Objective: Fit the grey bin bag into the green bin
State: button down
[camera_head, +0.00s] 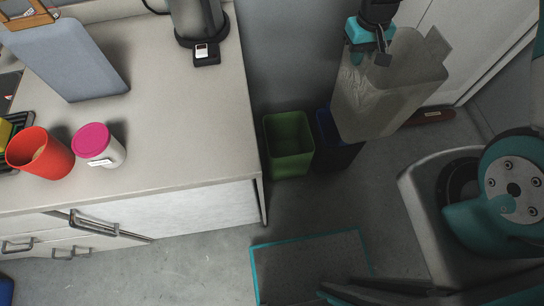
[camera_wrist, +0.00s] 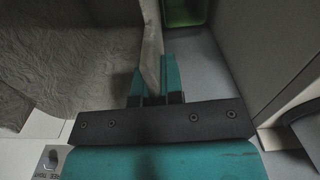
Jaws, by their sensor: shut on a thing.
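The grey bin bag (camera_head: 383,95) hangs open-mouthed from my gripper (camera_head: 369,50), which is shut on its rim at the upper left. In the wrist view the bag (camera_wrist: 80,60) fills the left side, and its edge runs between the fingers of my gripper (camera_wrist: 153,88). The green bin (camera_head: 289,146) stands on the floor beside the counter, open at the top and seemingly empty. It lies to the left of the bag and lower. A green bin also shows at the top of the wrist view (camera_wrist: 184,12).
A blue bin (camera_head: 338,150) stands right of the green bin, partly hidden by the bag. The counter (camera_head: 190,110) edge is close on the green bin's left.

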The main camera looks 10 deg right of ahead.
jog(key=w+a+f+n+b, duration=0.25)
jog(key=f+n+b, duration=0.35)
jog(key=f+b, duration=0.75)
jog(key=w+a+f+n+b, duration=0.1)
jog(key=a+f+n+b, duration=0.55)
jog(key=b, duration=1.25)
jog(key=w+a+f+n+b, duration=0.15)
jog(key=f+n+b, duration=0.35)
jog(key=f+b, duration=0.9)
notch_tip(320, 180, down, 26)
jog(key=b, duration=1.7)
jog(key=shift+w, duration=0.4)
jog(key=shift+d+f, duration=0.1)
jog(key=shift+f, duration=0.1)
jog(key=c, duration=1.3)
grip_release()
jog(key=shift+o, duration=0.2)
jog(key=shift+r, duration=0.1)
